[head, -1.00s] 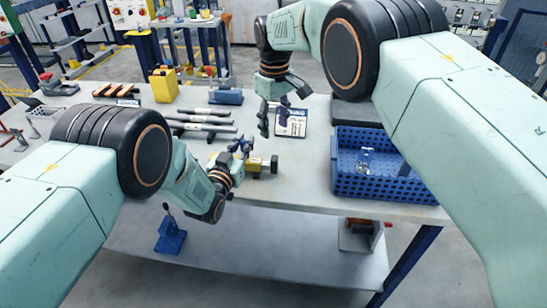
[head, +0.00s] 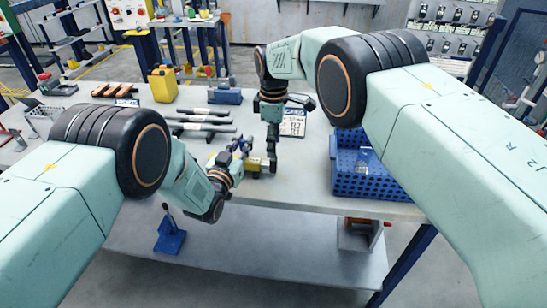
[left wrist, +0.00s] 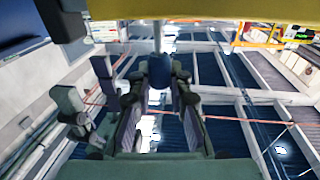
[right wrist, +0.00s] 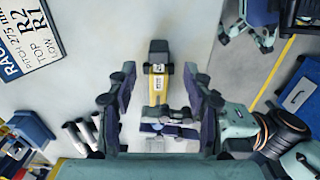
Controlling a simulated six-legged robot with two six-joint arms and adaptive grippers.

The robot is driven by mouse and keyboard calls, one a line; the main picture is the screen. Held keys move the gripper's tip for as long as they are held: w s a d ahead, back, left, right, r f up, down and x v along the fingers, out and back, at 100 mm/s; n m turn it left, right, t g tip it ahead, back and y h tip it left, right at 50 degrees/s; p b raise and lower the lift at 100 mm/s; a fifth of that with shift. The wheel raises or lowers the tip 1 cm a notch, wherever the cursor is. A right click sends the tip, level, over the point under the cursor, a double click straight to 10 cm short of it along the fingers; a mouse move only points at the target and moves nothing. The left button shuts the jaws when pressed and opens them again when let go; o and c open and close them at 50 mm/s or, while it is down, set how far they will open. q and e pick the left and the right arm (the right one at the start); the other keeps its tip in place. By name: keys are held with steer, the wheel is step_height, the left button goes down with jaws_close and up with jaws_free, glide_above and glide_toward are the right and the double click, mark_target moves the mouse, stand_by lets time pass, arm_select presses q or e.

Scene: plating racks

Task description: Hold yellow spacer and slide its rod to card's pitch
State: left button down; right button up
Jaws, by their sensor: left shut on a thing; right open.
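The yellow spacer (head: 253,162) is near the table's front edge, with a dark block at its right end. My left gripper (head: 240,148) is shut on it; a yellow band (left wrist: 205,10) crosses the top of the left wrist view. My right gripper (head: 272,163) points down at the spacer's right end, open. In the right wrist view the spacer (right wrist: 157,88) and its black end (right wrist: 158,48) lie between the open right fingers (right wrist: 160,75), with gaps either side. The card (head: 293,124) stands behind; in the right wrist view the card (right wrist: 30,45) reads "PITCH 275 mm", "R2 TOP", "R1 LOW".
A blue perforated crate (head: 370,181) stands at the table's right. Several grey bars (head: 200,120) lie behind my left gripper. A yellow container (head: 163,84) and a blue box (head: 225,95) stand farther back. Bare tabletop (head: 305,165) lies between the spacer and the crate.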

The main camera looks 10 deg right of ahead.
mark_target(269, 163)
step_height(269, 163, down, 6)
stand_by(0.4)
steer(key=shift+c, duration=0.4)
jaws_close()
